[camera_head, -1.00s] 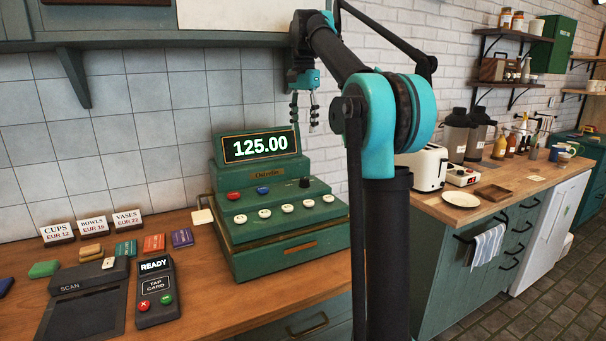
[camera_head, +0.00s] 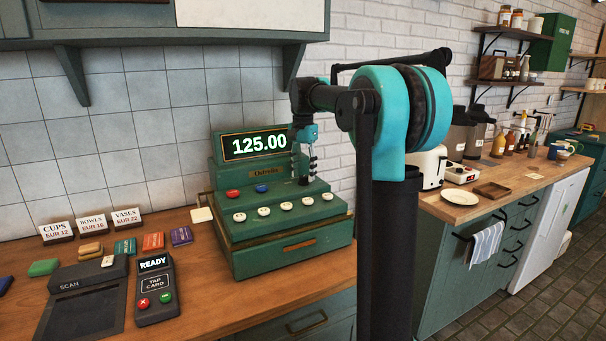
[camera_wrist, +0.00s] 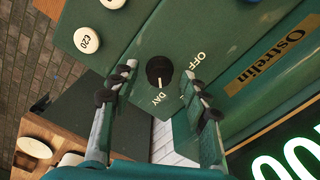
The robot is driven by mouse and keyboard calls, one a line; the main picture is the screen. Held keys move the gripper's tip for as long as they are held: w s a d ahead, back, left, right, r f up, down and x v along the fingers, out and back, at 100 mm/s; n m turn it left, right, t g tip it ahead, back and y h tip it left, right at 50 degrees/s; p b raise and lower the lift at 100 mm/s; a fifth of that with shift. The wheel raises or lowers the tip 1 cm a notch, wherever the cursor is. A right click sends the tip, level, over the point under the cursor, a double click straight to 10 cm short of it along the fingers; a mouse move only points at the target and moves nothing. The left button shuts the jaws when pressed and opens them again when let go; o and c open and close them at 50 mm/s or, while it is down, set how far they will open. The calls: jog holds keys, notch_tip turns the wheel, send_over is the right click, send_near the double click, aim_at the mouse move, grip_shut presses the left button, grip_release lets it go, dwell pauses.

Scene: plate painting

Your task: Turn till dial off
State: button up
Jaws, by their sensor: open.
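The green till (camera_head: 290,241) stands on the wooden counter, its display (camera_head: 254,146) reading 125.00. The black dial (camera_wrist: 159,71) is on the till's upper step, with the labels DAY and OFF beside it; its white mark points toward DAY in the wrist view. My gripper (camera_head: 303,176) is at the right end of that step, pointing down, with its fingers over the dial and hiding most of it in the head view. In the wrist view my gripper (camera_wrist: 165,90) is open, its fingers on either side of the dial with gaps. I see no contact.
A red button (camera_head: 233,194), a blue button (camera_head: 262,188) and several white keys (camera_head: 264,211) lie left of and in front of the dial. A card reader (camera_head: 155,289) and price signs (camera_head: 91,223) stand to the left.

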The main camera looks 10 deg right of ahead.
jog(key=shift+f, duration=0.4)
grip_shut()
